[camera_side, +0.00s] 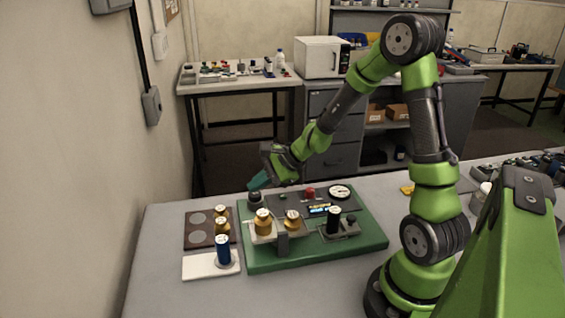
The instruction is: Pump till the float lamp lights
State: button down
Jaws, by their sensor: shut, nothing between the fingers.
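The green base (330,258) on the table carries the apparatus. A round white gauge (340,191), a red dome (309,192) and a small lit display (319,209) sit on its dark panel. I cannot tell which part is the float lamp. A black knob (254,196) stands at the back left, and a black upright cylinder (334,219) stands on the right. Brass weights (263,221) (292,220) rest on a pale beam. My gripper (257,184) is shut and empty, its teal fingers just above the black knob; contact is unclear.
A blue cylinder (223,248) stands on a white plate (200,267) at the left. Behind it, a brown tray (195,243) with grey discs holds more brass weights (222,224). The grey table is bare in front. My arm's base stands to the right.

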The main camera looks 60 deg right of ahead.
aim_at(258, 194)
jog(key=shift+f, duration=0.9)
dwell(0.7)
jog(key=shift+r, duration=1.35)
jog(key=shift+r, duration=2.55)
dwell(0.6)
notch_tip(258, 194, up, 4)
jog(key=shift+f, duration=0.1)
jog(key=shift+f, duration=0.1)
dwell(0.3)
